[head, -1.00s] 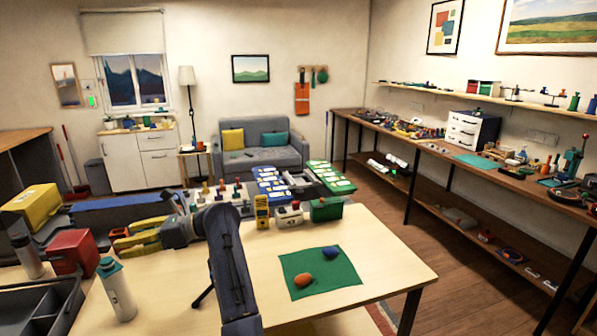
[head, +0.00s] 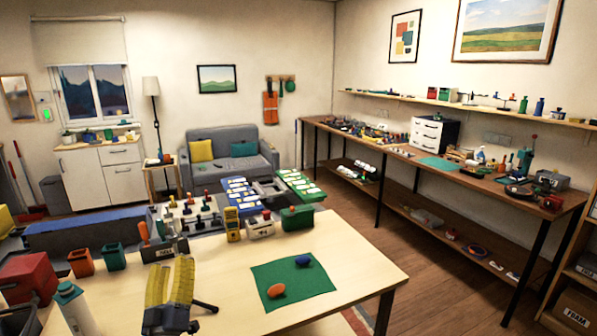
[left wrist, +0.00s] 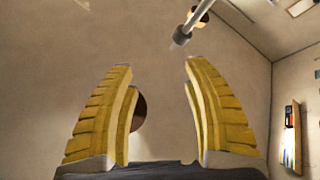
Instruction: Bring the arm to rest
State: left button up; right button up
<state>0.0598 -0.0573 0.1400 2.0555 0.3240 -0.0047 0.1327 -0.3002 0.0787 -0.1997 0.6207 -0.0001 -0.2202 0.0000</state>
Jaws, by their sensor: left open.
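My left gripper (head: 169,266) stands upright near the front of the light wooden table (head: 345,255) in the head view. Its two yellow ribbed fingers point up, with a gap between them and nothing held. In the left wrist view the fingers of the gripper (left wrist: 157,66) are apart and empty, facing a bare wall and ceiling. My right gripper is in neither view.
A green mat (head: 310,279) with an orange lump (head: 276,291) and a blue lump (head: 303,260) lies right of the gripper. Blue bins (head: 238,190), a yellow meter (head: 232,224) and a red box (head: 28,277) are nearby. The table's front right is clear.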

pick_arm(q)
jog(key=s+d+f+m+g+h, duration=0.2)
jog(key=s+f+m+g, duration=0.25)
jog(key=f, duration=0.55)
jog(key=s+d+f+m+g+h, duration=0.2)
jog(key=s+d+f+m+g, duration=0.25)
jog(key=f, duration=0.55)
jog(key=s+a+f+m+g+y, duration=0.2)
jog(key=s+a+f, duration=0.1)
jog(key=s, duration=0.5)
jog(key=s+a+f+m+g+y, duration=0.1)
jog(key=s+a+f+m+g, duration=0.2)
jog(key=s, duration=0.4)
jog(key=s+a+f+m+g+y, duration=0.15)
jog(key=s+f, duration=0.25)
jog(key=s, duration=0.4)
jog(key=s+d+f+g+h, duration=0.1)
jog(key=d+f+g+h, duration=0.15)
jog(key=f, duration=1.25)
jog(key=s+d+f+g+h, duration=0.1)
jog(key=d+f, duration=0.2)
jog(key=f, duration=1.3)
jog(key=s+f+n+g+h, duration=0.1)
jog(key=s+f+n+g, duration=0.2)
jog(key=s+f, duration=1.7)
jog(key=shift+s+f+n, duration=0.35)
jog(key=shift+s+f, duration=0.05)
jog(key=shift+s, duration=0.6)
